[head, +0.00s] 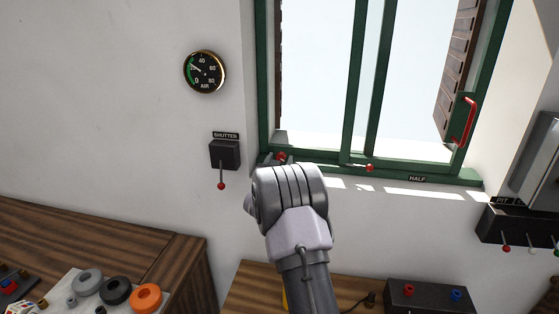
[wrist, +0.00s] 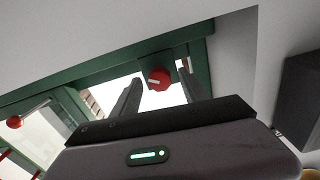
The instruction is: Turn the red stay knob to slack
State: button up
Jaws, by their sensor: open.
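A red knob (wrist: 158,76) with a pale pointer mark sits on the green window frame (wrist: 120,75) in the wrist view. My gripper (wrist: 160,86) is open, with one dark finger to the left of the knob and one to the right. Gaps show between knob and fingers; I cannot tell how deep the fingers reach around it. In the head view a red knob (head: 282,157) shows at the lower left window corner, just above my wrist, which hides my fingers. No slack marking is readable.
A second red knob (head: 369,167) sits on the sill, near a HALF label (head: 417,179). A red handle (head: 466,122) is on the right sash. A SHUTTER lever box (head: 225,154) is left of my arm, below an AIR gauge (head: 205,72). A dark lever box (head: 520,228) stands right.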

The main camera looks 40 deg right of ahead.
grip_shut()
